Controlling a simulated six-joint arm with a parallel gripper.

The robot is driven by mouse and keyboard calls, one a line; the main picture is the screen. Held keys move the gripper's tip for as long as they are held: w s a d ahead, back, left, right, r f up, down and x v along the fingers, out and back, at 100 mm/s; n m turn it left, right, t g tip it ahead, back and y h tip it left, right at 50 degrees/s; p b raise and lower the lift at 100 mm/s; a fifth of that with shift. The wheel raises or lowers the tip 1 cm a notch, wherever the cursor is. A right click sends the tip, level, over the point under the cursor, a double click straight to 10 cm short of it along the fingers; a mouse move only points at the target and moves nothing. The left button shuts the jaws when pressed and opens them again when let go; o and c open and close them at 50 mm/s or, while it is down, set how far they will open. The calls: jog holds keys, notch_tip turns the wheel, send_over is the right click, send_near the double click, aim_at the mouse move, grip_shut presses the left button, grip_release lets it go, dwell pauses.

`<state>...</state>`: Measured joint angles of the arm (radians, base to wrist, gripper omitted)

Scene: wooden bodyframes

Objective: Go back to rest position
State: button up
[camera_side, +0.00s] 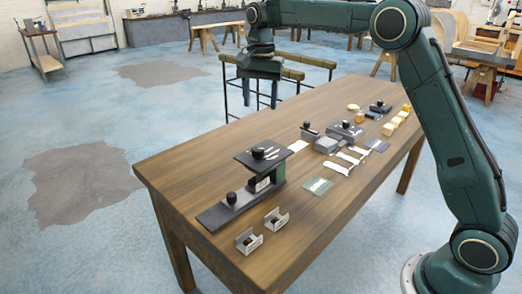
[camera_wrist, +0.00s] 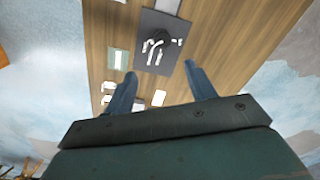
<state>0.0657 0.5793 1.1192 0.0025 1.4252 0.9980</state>
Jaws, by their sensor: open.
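My gripper (camera_side: 260,103) hangs from the arm at the back of the side view, high and apart from the items on the wooden table (camera_side: 180,165). In the wrist view, the blue-grey fingers of my gripper (camera_wrist: 160,70) are spread wide with nothing between their tips. Beyond them lies a dark plate (camera_wrist: 147,56) with a round black knob and white pieces on it.
Two small metal brackets (camera_side: 249,241) (camera_side: 276,219) sit near the table's front edge. A green card (camera_side: 318,185), white pieces (camera_side: 352,157), grey blocks (camera_side: 327,145) and yellowish pieces (camera_side: 391,128) lie towards the right. The table's left strip is clear. Trestles (camera_side: 303,60) stand behind.

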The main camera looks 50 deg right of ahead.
jog(key=s+a+r+n+t, duration=0.1)
jog(key=s+r+n, duration=0.25)
jog(key=s, duration=0.55)
jog(key=s+a+r+n+t, duration=0.1)
jog(key=s+r+n+t, duration=0.2)
jog(key=s, duration=0.6)
jog(key=s+f+n, duration=0.2)
jog(key=s+f, duration=0.1)
jog(key=s, duration=0.6)
jog(key=s+a+f+n+t, duration=0.1)
jog(key=s+f+n, duration=0.2)
jog(key=s, duration=0.6)
jog(key=shift+s+a+n, duration=0.2)
jog(key=shift+a+n, duration=0.1)
jog(key=shift+n, duration=0.05)
